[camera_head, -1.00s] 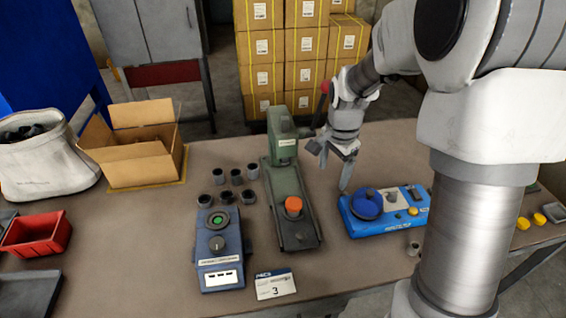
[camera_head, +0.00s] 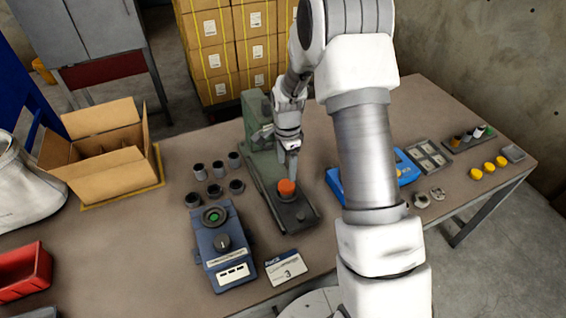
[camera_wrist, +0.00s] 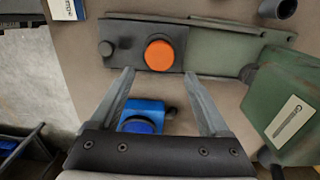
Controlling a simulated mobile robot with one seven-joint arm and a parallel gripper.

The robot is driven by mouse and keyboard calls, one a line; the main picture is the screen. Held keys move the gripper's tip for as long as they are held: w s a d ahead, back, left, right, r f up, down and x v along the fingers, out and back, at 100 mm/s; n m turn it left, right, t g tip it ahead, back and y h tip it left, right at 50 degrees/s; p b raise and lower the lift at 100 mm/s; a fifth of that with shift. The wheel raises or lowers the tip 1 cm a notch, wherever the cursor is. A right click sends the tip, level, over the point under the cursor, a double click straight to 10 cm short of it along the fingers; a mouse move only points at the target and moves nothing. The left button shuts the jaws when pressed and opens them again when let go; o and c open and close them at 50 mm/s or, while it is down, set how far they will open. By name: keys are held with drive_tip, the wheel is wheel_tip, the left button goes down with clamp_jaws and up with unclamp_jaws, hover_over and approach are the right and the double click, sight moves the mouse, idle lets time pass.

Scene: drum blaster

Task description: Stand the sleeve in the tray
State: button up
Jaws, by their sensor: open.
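My gripper (camera_head: 290,160) is open and empty, pointing down close to the orange round piece (camera_head: 287,187) on the green press (camera_head: 260,170). In the wrist view the orange piece (camera_wrist: 160,55) lies just beyond and between the fingertips (camera_wrist: 158,76); no contact can be made out. Several dark grey cylinders (camera_head: 216,171), which look like sleeves, stand left of the press; I cannot tell which is the task's sleeve. A grey tray with square compartments (camera_head: 428,143) lies at the right.
A blue device with a green button (camera_head: 222,245) and a card (camera_head: 286,268) stand in front. A blue box (camera_head: 408,172) is partly hidden by my arm. Yellow pieces (camera_head: 488,167) sit far right. An open cardboard box (camera_head: 105,150) and red bin (camera_head: 22,272) are left.

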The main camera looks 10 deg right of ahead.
sight(287, 185)
drive_tip(key=shift+f+b, duration=2.15)
drive_tip(key=shift+f, duration=1.75)
clamp_jaws()
wheel_tip(287, 185, up, 15)
drive_tip(key=p, duration=0.9)
drive_tip(key=shift+r, duration=0.1)
